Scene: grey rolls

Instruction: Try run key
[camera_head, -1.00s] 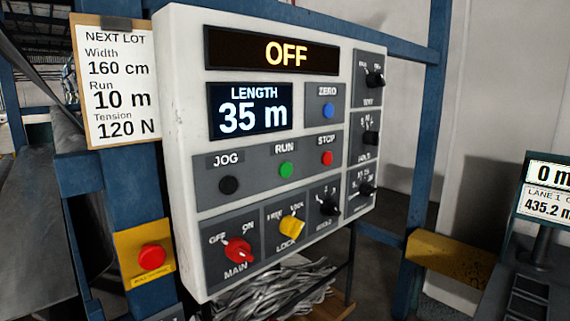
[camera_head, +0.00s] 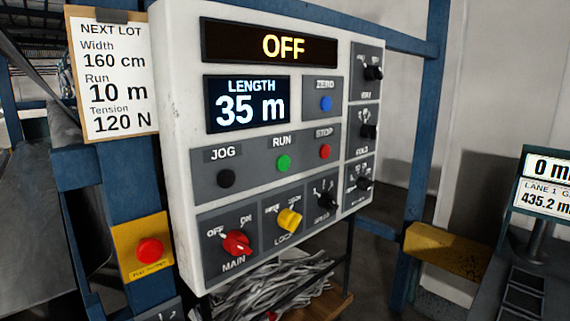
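The control panel (camera_head: 180,130) is a white box facing me, slightly turned. Its top display (camera_head: 284,44) reads OFF, and the length display (camera_head: 248,103) reads 35 m. The green RUN key (camera_head: 284,163) sits between the black JOG key (camera_head: 226,178) and the red STOP key (camera_head: 325,151). The blue ZERO key (camera_head: 326,103) is above STOP. Below are the red MAIN switch (camera_head: 237,243), marked OFF and ON, and the yellow LOCK switch (camera_head: 289,221). The exact switch positions are hard to read. Neither gripper is in view.
A NEXT LOT card (camera_head: 112,80) lists width 160 cm, run 10 m, tension 120 N. A red emergency button (camera_head: 149,251) on a yellow plate is at lower left. Several black knobs line the panel's right side. A blue frame post (camera_head: 424,130) stands at right.

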